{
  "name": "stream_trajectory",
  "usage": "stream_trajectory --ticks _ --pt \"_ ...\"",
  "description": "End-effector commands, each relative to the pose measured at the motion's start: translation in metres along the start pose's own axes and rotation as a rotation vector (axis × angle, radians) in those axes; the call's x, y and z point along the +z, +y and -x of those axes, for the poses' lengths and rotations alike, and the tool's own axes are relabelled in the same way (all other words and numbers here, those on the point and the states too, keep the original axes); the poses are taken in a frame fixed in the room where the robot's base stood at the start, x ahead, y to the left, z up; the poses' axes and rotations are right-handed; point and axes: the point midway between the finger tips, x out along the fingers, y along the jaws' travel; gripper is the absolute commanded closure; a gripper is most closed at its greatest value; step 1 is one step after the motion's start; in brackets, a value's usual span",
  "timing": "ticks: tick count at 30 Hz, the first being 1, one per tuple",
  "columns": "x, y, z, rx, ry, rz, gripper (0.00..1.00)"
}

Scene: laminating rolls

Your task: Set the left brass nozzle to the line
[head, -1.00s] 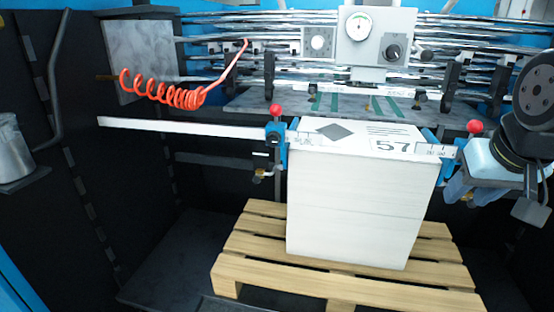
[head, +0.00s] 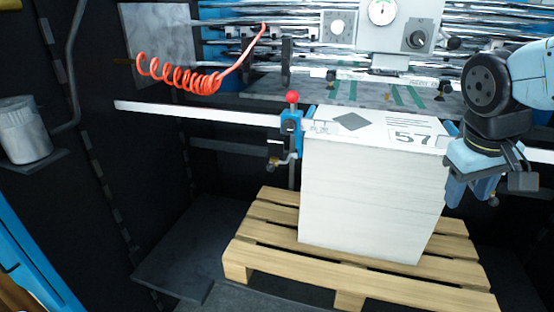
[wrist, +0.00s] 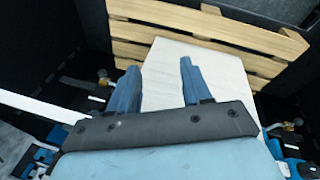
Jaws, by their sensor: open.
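The left brass nozzle (head: 274,165) is a small fitting hanging under a blue clamp (head: 291,128) with a red knob, at the left edge of the white stack (head: 370,190). Small printed marks (head: 322,127) lie on the stack top beside the clamp; I cannot make out a distinct line. My gripper (head: 472,190) is open and empty, pointing down at the right of the stack, well apart from the left nozzle. In the wrist view its blue fingers (wrist: 160,68) stand apart over the stack. Brass fittings show at both sides there; I cannot tell which is the left one.
A white bar (head: 200,113) runs behind the stack, which stands on a wooden pallet (head: 300,285). An orange coiled hose (head: 180,76) hangs at upper left. Rollers and a gauge panel (head: 385,30) lie behind. A metal canister (head: 22,130) stands far left.

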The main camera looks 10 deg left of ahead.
Motion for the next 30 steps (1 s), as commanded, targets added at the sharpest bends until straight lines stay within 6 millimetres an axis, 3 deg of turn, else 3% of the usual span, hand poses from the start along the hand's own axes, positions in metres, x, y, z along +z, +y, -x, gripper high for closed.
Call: stream_trajectory --ticks 6,17,23,30 --pt "-0.023 -0.002 -0.026 0.151 -0.194 0.248 0.52" --pt "-0.079 -0.02 -0.055 0.484 -0.425 0.646 0.52" --pt "-0.119 -0.048 -0.065 0.713 -0.498 0.86 0.52" --pt "-0.168 -0.104 -0.076 1.021 -0.525 1.1 0.52"
